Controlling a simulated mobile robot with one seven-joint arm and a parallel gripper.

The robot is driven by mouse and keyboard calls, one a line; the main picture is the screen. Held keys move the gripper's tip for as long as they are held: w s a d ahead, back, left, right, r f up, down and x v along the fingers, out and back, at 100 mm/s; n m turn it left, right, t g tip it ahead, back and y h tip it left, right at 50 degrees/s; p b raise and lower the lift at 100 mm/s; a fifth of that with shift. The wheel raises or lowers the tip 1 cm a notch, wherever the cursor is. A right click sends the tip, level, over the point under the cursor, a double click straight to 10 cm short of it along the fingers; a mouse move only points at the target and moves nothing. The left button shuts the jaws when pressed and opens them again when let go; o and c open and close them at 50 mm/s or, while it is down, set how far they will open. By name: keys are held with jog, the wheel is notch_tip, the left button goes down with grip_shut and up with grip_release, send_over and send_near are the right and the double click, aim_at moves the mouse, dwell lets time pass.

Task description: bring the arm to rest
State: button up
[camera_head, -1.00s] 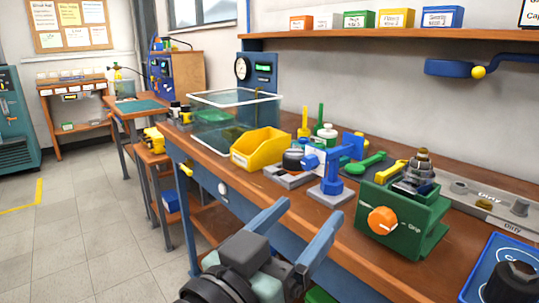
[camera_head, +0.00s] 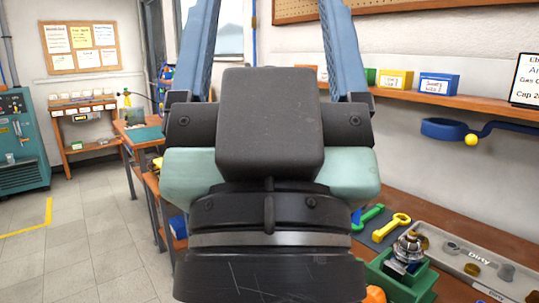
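My gripper (camera_head: 268,25) fills the middle of the head view, close to the camera. Its two blue fingers point upward and stand wide apart, with only the wall and window behind showing between them. Their tips run out of the top edge of the picture. The gripper is open and holds nothing that I can see. The dark wrist below it covers most of the workbench.
A green fixture (camera_head: 405,285) with a metal regulator (camera_head: 408,248) in it stands at the lower right. A grey tray (camera_head: 455,262) marked Dirty is beside it. A yellow wrench (camera_head: 391,227) lies behind. Open tiled floor (camera_head: 90,240) is at the left.

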notch_tip(320, 180, up, 18)
jog(key=p, duration=1.5)
jog(key=shift+f, duration=0.2)
